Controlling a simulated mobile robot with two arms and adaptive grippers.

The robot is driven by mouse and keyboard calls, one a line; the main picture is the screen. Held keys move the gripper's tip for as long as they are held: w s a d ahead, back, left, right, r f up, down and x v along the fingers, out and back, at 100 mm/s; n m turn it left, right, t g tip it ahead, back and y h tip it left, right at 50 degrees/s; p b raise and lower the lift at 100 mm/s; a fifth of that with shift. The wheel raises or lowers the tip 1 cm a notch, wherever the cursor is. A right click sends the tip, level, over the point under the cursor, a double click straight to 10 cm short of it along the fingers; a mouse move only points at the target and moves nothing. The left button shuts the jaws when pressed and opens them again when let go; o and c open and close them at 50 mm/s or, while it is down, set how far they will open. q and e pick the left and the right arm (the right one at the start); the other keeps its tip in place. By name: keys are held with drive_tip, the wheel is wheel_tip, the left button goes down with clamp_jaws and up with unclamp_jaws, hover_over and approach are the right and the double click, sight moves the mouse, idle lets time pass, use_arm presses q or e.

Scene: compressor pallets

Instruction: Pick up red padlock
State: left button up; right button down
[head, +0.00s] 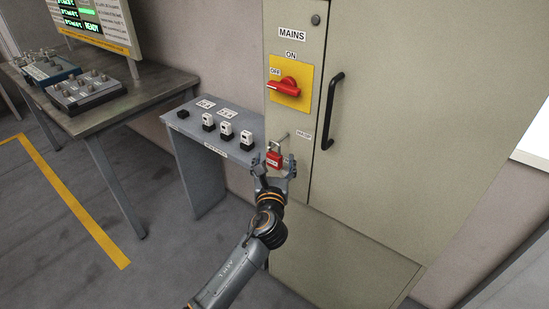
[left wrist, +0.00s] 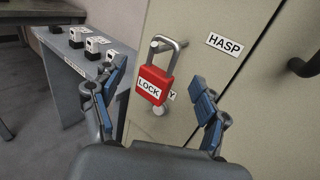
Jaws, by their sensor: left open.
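The red padlock (head: 273,160) hangs by its metal shackle from a peg on the front of the beige mains cabinet, next to the HASP label (head: 303,135). In the left wrist view the padlock (left wrist: 153,84) shows its white LOCK label and its grey shackle. My left gripper (head: 274,168) is open in front of the padlock. In the left wrist view its blue-padded fingers (left wrist: 160,100) stand apart, one on each side of the padlock, with visible gaps. Whether the padlock is between the fingertips in depth is hard to tell. My right gripper is not in view.
The cabinet (head: 400,130) has a red rotary switch (head: 284,86) and a black handle (head: 332,110). A narrow grey shelf (head: 190,122) with several small devices stands close on the left. A table (head: 110,112) with control boxes is farther left.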

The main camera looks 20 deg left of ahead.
sight(274, 155)
use_arm(q)
drive_tip(key=x, duration=0.3)
drive_tip(key=shift+w+a+f, duration=0.1)
drive_tip(key=shift+w, duration=0.05)
drive_tip(key=shift+c, duration=0.4)
drive_tip(key=c, duration=1.1)
drive_tip(key=shift+c, duration=0.7)
